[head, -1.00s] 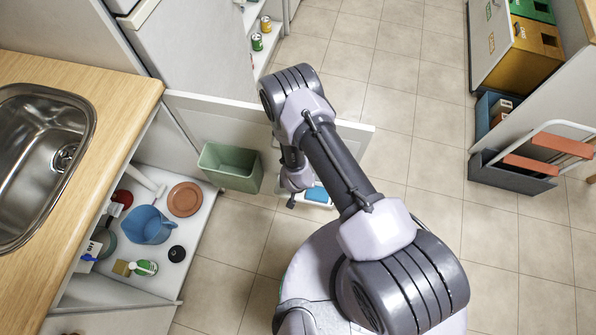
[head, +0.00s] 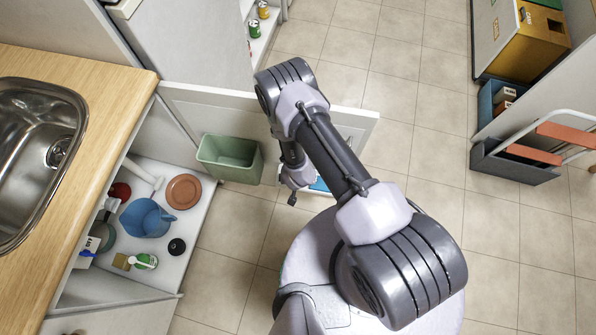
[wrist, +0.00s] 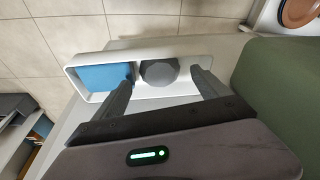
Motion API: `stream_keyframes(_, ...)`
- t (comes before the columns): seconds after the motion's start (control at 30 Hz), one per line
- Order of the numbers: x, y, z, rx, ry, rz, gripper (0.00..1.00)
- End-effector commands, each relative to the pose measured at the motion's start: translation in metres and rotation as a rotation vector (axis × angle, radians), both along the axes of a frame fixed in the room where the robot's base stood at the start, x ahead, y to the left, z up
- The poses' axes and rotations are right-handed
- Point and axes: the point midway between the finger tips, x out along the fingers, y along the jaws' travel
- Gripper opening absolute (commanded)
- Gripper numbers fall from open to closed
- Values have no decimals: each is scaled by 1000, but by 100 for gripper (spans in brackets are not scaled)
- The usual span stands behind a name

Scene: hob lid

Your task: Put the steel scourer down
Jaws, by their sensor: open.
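The steel scourer (wrist: 158,72), a dark grey round lump, lies in a white tray (wrist: 196,46) in the wrist view, beside a blue block like a sponge (wrist: 104,76). My gripper (wrist: 162,90) is open, its two fingers apart on the near side of the scourer, one towards each side of it. Whether a finger touches the scourer I cannot tell. In the head view my gripper (head: 293,200) hangs by the inside of the open cabinet door, and the scourer is hidden. Part of the blue block (head: 320,184) shows there behind my arm.
A green bin (head: 230,160) hangs on the door (head: 345,118) left of my gripper; it also fills the right of the wrist view (wrist: 285,85). The open cabinet holds a blue jug (head: 143,219) and a brown plate (head: 184,191).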

Motion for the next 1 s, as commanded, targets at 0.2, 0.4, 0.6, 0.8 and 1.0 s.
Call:
stream_keyframes(0.2, -15, 2, 67, 0, -1, 2, 85)
stream_keyframes(0.4, -27, 3, 104, 0, -2, 1, 85)
stream_keyframes(0.6, -30, 3, 110, 0, -1, -1, 85)
stream_keyframes(0.8, -30, 3, 110, 0, -1, 0, 85)
stream_keyframes(1.0, -30, 3, 109, 0, -1, 0, 85)
